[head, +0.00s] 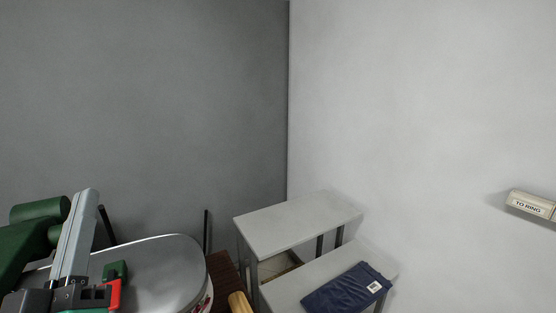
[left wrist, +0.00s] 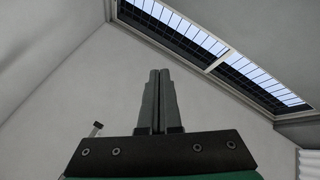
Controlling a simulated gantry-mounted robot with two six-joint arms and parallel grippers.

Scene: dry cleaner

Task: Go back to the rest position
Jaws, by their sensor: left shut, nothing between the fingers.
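My left gripper shows in the left wrist view (left wrist: 158,75), with its two grey fingers together and nothing between them. My right gripper is not in view.
The rounded grey board (head: 165,270) lies at the lower left. Two pale tables (head: 295,218) stand in the corner; folded dark blue cloth (head: 347,288) with a white label lies on the nearer one. A "TO RING" sign (head: 528,204) is on the right wall.

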